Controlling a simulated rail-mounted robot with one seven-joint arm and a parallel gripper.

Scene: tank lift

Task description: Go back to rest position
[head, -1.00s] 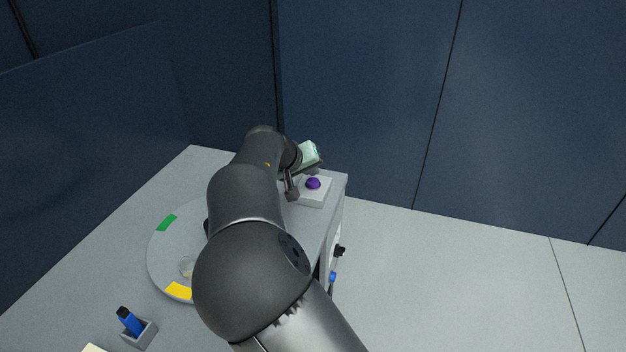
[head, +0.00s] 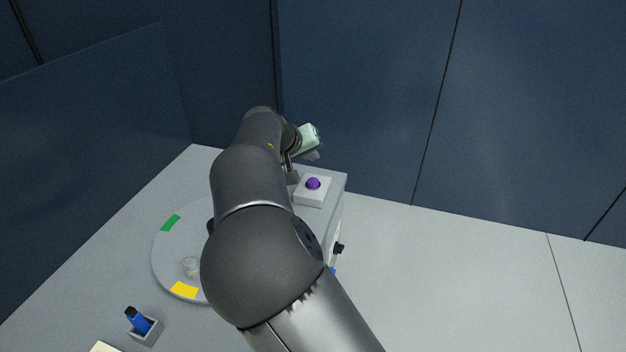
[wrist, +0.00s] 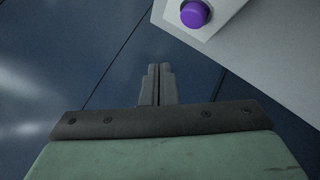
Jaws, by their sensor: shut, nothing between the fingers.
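My gripper (wrist: 158,84) is shut and empty. In the wrist view its two fingers touch each other, in front of the pale green gripper body.
A round grey disc (head: 172,262) with green and yellow patches lies on the table, partly hidden by my arm. A small clear object (head: 190,266) sits on it. A blue item (head: 137,320) stands in a grey holder at front left. Dark blue walls (head: 360,90) stand behind; floor at right is clear.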

